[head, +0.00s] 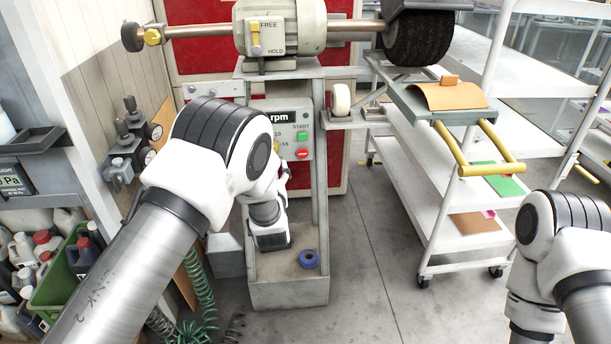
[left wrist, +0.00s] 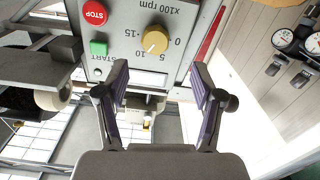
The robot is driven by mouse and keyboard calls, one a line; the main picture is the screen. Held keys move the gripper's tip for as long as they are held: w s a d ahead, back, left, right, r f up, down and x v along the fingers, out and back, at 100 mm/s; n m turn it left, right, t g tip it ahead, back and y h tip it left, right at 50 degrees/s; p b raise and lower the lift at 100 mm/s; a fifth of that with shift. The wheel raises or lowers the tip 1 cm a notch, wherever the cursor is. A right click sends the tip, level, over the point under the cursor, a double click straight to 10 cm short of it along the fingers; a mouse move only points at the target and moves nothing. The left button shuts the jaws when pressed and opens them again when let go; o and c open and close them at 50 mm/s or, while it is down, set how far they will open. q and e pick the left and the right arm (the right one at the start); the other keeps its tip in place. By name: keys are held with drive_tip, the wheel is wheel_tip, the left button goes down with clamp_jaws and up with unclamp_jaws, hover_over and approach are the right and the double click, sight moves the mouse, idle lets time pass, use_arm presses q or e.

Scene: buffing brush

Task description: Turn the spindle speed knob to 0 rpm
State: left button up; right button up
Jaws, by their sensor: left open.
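The spindle speed knob (left wrist: 155,41) is a round tan knob on the grey control panel (left wrist: 190,12) in the left wrist view. Scale marks 0, 5, 10 and 15 surround it, under "x100 rpm"; which mark its pointer faces is too small to tell. My left gripper (left wrist: 160,76) is open and empty, its two fingers apart, with the knob beyond their gap and not touched.
Beside the knob are a red STOP button (left wrist: 94,13) and a green START button (left wrist: 98,47). Above the panel is the motor (head: 282,28) with a black brush (head: 418,38). A white cart (head: 470,150) stands right; gauges (head: 150,131) are left.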

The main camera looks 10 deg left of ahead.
use_arm(q)
drive_tip(key=x, duration=0.9)
drive_tip(key=shift+w+d+r, duration=0.2)
drive_tip(key=shift+d+r, duration=0.05)
drive_tip(key=shift+r, duration=0.05)
drive_tip(key=shift+s+r, duration=0.1)
drive_tip(key=shift+c, duration=0.4)
drive_tip(key=c, duration=1.1)
